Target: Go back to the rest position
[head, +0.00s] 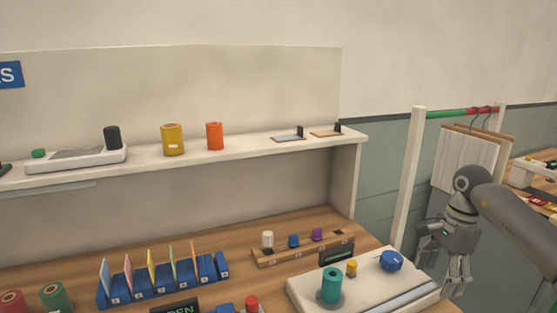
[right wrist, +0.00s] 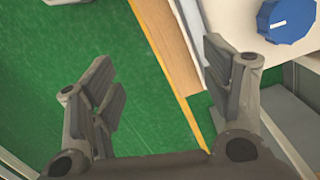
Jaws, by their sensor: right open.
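My right gripper (head: 457,275) hangs at the right side in the head view, beyond the right edge of the white panel. In the right wrist view the right gripper (right wrist: 165,95) is open, with nothing between its fingers. Green floor and the wooden table edge show below it. My left gripper is not in view.
A white panel (head: 305,287) bears a teal cylinder (head: 331,285) and a blue knob (head: 391,261), which also shows in the right wrist view (right wrist: 287,20). A blue rack (head: 165,289) holds coloured cards. The shelf (head: 240,147) carries yellow and orange cylinders. A white post (head: 408,185) stands behind my right arm.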

